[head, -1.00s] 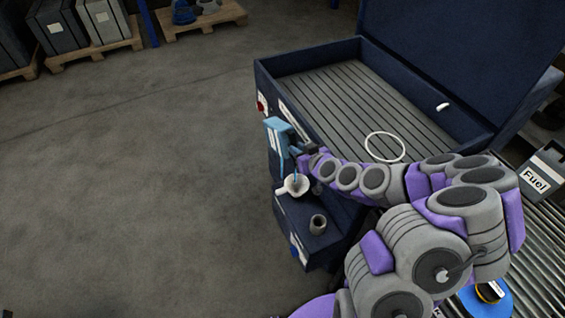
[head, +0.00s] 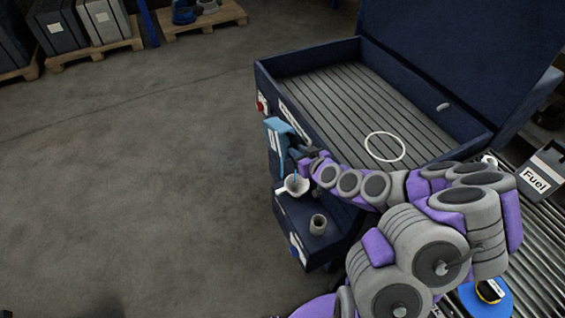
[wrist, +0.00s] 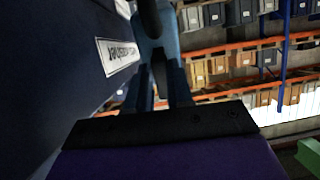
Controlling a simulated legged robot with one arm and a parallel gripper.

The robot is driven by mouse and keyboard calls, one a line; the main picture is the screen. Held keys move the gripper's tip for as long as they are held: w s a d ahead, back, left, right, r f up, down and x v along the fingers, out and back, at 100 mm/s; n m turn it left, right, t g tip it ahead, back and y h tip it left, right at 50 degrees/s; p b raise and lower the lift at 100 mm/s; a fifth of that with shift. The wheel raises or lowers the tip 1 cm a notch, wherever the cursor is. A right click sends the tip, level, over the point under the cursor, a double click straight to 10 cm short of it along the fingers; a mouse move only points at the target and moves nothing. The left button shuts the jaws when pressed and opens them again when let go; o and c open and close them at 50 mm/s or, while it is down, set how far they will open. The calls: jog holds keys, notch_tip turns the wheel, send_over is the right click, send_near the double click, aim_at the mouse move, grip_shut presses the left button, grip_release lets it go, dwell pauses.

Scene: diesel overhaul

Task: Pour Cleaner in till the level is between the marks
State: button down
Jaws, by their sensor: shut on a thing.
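My gripper (head: 300,154) is shut on a light blue jug (head: 277,135) beside the dark blue parts washer. The jug is tilted over a white funnel (head: 296,185) on the washer's side shelf. A thin blue stream runs from the jug down into the funnel. In the wrist view the jug (wrist: 158,45) stands between the dark fingers, next to a white label on the washer wall. The level marks cannot be made out in these views, and the jug's own label is too small to read.
The parts washer (head: 264,78) has an open lid and a slatted tray with a white ring (head: 385,147). A grey cup (head: 318,224) stands on the shelf near the funnel. A Fuel container (head: 541,172) sits on rollers at right. The floor at left is clear.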

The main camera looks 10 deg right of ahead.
jog(key=shift+w+r+p, duration=0.1)
jog(key=shift+r+p, duration=0.1)
jog(key=shift+p, duration=0.2)
jog(key=shift+w+a+r+g+p, duration=0.15)
jog(key=shift+w+g+p, duration=0.2)
jog(key=shift+p, duration=0.85)
jog(key=g+p, duration=0.1)
jog(key=p, duration=0.2)
jog(key=shift+w+a+h, duration=0.1)
jog(key=shift+w+h, duration=0.2)
jog(key=shift+w, duration=0.1)
jog(key=shift+w+a+f+g+p, duration=0.1)
jog(key=shift+w+f+g+p, duration=0.2)
jog(key=shift+g+p, duration=0.3)
